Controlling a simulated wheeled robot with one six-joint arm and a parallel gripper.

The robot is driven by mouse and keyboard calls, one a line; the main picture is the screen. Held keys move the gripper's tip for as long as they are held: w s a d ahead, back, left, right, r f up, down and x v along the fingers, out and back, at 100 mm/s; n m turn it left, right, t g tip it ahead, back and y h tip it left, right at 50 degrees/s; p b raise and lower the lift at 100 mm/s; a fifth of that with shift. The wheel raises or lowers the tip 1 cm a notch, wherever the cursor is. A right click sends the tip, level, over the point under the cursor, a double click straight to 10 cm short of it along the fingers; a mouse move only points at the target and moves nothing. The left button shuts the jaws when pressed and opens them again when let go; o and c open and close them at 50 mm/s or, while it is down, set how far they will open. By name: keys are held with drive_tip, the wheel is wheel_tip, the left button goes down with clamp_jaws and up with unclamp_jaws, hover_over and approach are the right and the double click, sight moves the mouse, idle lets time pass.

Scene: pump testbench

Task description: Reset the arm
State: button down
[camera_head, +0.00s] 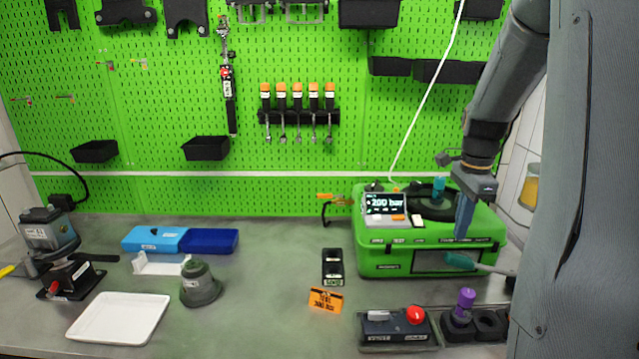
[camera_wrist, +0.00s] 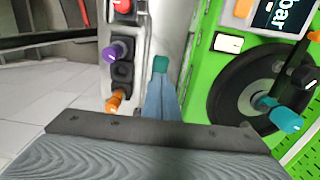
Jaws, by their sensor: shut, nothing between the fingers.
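My gripper (camera_head: 461,234) hangs at the right end of my arm, pointing down over the front right of the green pump case (camera_head: 395,262). Its blue-grey fingers are together, and I see nothing held between them. In the wrist view the closed fingers (camera_wrist: 161,97) point up the picture, along the left side of the green case. A teal-ended grey lever (camera_head: 470,261) sticks out at the front of the case, below the fingertips. Teal shows just past the fingertips in the wrist view; I cannot tell whether they touch it.
A screen reading 200 bar (camera_head: 384,203) and a black round part (camera_head: 432,203) with a teal knob (camera_head: 438,186) top the case. A red-button box (camera_head: 396,327) and a purple-knobbed holder (camera_head: 462,312) stand in front. A white tray (camera_head: 118,318) lies left. The bench's middle has free room.

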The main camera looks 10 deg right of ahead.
drive_tip(key=s+a+f+n+b, duration=0.3)
drive_tip(key=a+f+n, duration=0.1)
drive_tip(key=a+n, duration=0.3)
drive_tip(key=s+a+f+n+t+b, duration=0.1)
drive_tip(key=s+a+f+n+b, duration=0.2)
drive_tip(key=a, duration=0.9)
drive_tip(key=s+a+f+n+b, duration=0.3)
drive_tip(key=a+f+n, duration=0.4)
drive_tip(key=a+n, duration=0.2)
drive_tip(key=shift+s+a+f+n, duration=0.15)
drive_tip(key=shift+s+n, duration=0.05)
drive_tip(key=shift+n, duration=0.6)
